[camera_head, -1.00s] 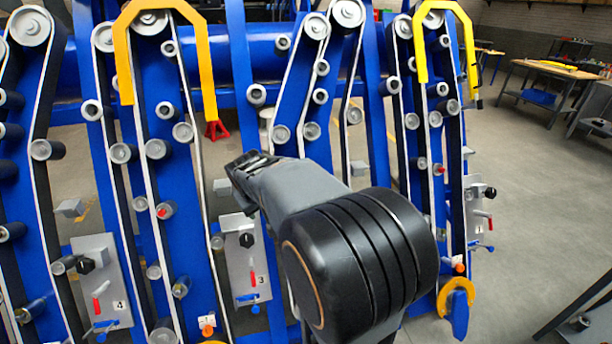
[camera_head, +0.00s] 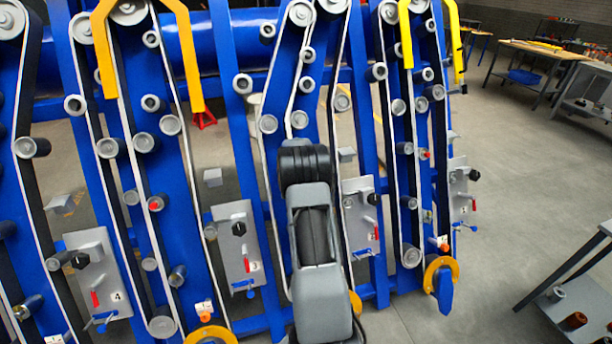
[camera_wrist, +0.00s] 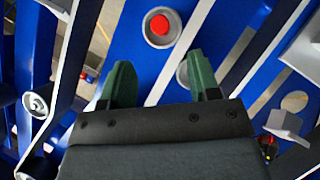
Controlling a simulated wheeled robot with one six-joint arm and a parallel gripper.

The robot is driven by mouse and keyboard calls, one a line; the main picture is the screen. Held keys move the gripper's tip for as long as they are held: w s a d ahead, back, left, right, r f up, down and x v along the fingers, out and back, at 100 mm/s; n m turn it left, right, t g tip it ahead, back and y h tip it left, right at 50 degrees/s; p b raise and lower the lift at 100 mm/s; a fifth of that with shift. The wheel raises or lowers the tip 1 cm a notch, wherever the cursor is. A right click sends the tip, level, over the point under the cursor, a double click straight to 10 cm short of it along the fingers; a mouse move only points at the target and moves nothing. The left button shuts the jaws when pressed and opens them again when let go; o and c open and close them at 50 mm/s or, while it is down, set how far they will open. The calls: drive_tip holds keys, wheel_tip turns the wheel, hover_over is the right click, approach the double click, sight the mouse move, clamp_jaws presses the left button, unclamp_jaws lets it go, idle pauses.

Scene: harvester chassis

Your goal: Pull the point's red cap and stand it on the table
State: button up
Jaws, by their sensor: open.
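In the wrist view a round red cap (camera_wrist: 160,25) sits in a grey cup-shaped fitting on a blue beam, just beyond my fingertips. My gripper (camera_wrist: 156,80) is open, its two dark green fingers apart and empty, pointing at the beam below the cap. In the head view small red caps show on a left roller fitting (camera_head: 155,204) and a right one (camera_head: 424,154); I cannot tell whether either is the one in the wrist view. My arm hides my gripper there. Wooden-topped tables (camera_head: 545,50) stand at the back right.
The blue chassis carries belts, rollers and grey panels (camera_head: 237,250) with red handles and black knobs. Yellow guards (camera_head: 195,60) arch over belts. Another table's shelf (camera_head: 590,325) with small cylinders is at the lower right. Grey floor (camera_head: 500,190) to the right is clear.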

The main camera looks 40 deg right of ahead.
drive_tip(key=p+x, duration=0.2)
drive_tip(key=x, duration=0.6)
drive_tip(key=shift+w+d+f, duration=0.15)
drive_tip(key=shift+d+f, duration=0.05)
drive_tip(key=shift+f, duration=0.1)
drive_tip(key=shift+c, duration=0.3)
drive_tip(key=c, duration=0.9)
